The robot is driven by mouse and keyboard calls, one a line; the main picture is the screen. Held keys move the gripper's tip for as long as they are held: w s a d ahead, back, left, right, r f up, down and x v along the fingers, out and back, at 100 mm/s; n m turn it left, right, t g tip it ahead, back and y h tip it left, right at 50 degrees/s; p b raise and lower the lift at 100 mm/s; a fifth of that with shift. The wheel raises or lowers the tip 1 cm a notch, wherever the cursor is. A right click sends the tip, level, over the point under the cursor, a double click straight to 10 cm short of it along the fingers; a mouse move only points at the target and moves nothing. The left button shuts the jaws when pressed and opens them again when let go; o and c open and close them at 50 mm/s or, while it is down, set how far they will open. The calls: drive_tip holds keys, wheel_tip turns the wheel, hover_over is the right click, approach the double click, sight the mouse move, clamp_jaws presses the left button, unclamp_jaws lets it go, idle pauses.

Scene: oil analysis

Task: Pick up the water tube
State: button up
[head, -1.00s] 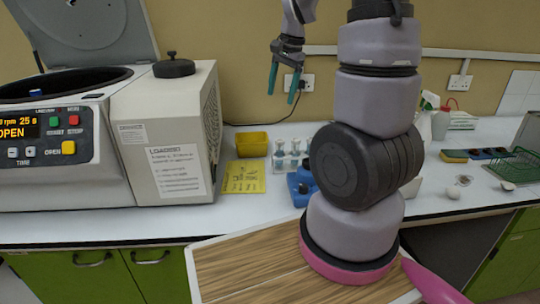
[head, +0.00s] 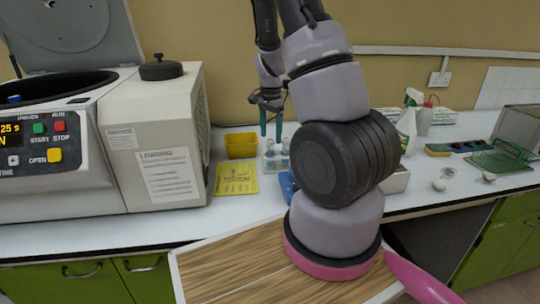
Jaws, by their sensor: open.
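My gripper (head: 271,128) is open and points down, with two green fingers. It hangs above or in front of a small clear rack (head: 270,164) that holds several tubes (head: 283,146) with pale blue-grey tops. The fingertips look close to the tube tops, but I cannot tell the depth or whether they touch. I cannot tell which tube is the water tube. My arm hides the area right of the rack, and a blue object (head: 287,186) shows partly beside it.
A yellow bin (head: 241,146) and a yellow sheet (head: 236,179) lie left of the rack. A large centrifuge (head: 60,150) with its lid up stands further left. A spray bottle (head: 407,130) and a green wire rack (head: 500,160) are at the right.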

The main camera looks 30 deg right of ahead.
sight(270, 140)
wheel_tip(270, 140, down, 4)
drive_tip(key=shift+w+r, duration=0.1)
clamp_jaws()
drive_tip(key=shift+r, duration=0.15)
wheel_tip(270, 140, up, 10)
drive_tip(key=shift+f, duration=0.1)
idle(0.4)
